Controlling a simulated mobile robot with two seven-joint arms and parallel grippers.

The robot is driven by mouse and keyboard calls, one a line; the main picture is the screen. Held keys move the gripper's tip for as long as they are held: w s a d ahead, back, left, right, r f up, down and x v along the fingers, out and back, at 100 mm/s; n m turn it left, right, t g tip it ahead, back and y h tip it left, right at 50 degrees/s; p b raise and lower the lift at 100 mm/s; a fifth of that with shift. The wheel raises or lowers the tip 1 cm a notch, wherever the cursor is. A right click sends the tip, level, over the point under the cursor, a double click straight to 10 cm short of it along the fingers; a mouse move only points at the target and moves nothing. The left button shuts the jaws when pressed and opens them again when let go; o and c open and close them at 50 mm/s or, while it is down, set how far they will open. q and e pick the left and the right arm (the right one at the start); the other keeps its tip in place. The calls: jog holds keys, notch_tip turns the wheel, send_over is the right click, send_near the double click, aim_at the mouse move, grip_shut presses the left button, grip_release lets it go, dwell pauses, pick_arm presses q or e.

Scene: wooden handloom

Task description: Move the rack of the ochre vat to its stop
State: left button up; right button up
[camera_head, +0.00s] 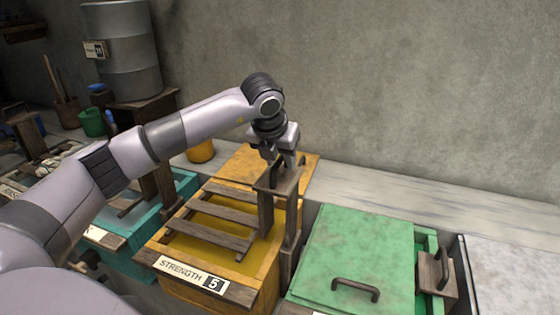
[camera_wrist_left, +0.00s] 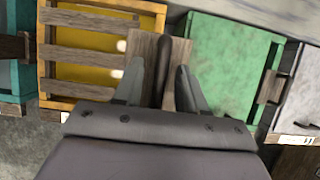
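The ochre vat (camera_head: 172,285) stands in the middle of the head view, with a "STRENGTH 5" label on its front. Its slatted wooden rack (camera_head: 212,216) lies across the yellow bath, with wooden uprights and a top board (camera_head: 277,180) at its right side. The slats also show in the left wrist view (camera_wrist_left: 90,37). My left gripper (camera_head: 284,160) is over the top board. In the left wrist view its fingers (camera_wrist_left: 160,82) are apart on either side of a dark upright bar (camera_wrist_left: 163,62), with gaps visible. My right gripper is out of view.
A green vat with a closed, handled lid (camera_head: 362,250) stands at right, beside a grey-topped one (camera_head: 510,270). A teal vat (camera_head: 120,262) is at left. A pale ledge (camera_head: 420,195) and wall run behind. A grey drum (camera_head: 122,50) stands at back left.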

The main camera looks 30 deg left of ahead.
pick_arm(q)
jog(key=o, duration=1)
jog(key=shift+f, duration=0.15)
jog(key=shift+c, duration=0.2)
jog(key=shift+s, duration=0.1)
notch_tip(320, 180, up, 7)
jog(key=p, duration=0.4)
